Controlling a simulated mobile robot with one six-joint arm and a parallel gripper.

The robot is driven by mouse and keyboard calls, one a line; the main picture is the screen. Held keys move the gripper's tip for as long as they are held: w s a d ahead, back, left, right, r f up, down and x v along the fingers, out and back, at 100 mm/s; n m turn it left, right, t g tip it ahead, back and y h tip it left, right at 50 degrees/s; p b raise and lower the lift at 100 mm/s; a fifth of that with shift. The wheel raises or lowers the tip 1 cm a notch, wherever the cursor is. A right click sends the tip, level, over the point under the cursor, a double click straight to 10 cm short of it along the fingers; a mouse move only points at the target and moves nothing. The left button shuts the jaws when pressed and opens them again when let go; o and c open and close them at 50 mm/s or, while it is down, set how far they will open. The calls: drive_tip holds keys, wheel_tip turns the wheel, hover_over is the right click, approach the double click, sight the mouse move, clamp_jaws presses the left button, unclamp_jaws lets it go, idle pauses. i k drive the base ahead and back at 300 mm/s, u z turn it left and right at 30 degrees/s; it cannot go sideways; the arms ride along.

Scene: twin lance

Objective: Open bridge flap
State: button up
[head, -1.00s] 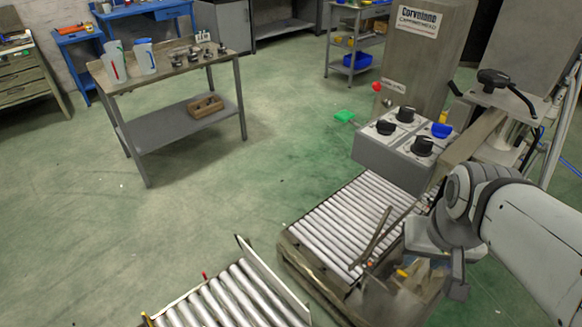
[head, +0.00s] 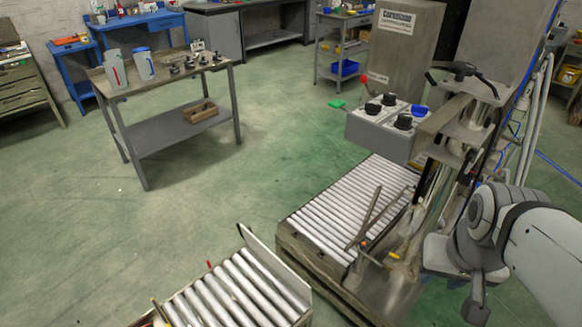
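A near roller conveyor (head: 222,294) is at the bottom of the head view, with a long pale plate (head: 273,265) standing up along its right edge. This plate may be the bridge flap; I cannot tell for sure. A second roller conveyor (head: 340,215) lies behind and to the right, with a gap of floor between the two. Crossed metal bars (head: 366,228) stand at its right side. My gripper (head: 468,275) is at the lower right, at the end of my white arm, right of the second conveyor and apart from the plate. Its fingers are not clear.
A control box (head: 388,125) with several knobs overhangs the second conveyor. A tall grey machine column (head: 400,50) stands behind it. A worktable (head: 165,75) with jugs stands at the left. The green floor between table and conveyors is clear.

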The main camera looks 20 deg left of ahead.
sight(301, 287)
drive_tip(key=z, duration=1.5)
drive_tip(key=k, duration=2.8)
drive_tip(key=u, duration=1.5)
drive_tip(key=i, duration=1)
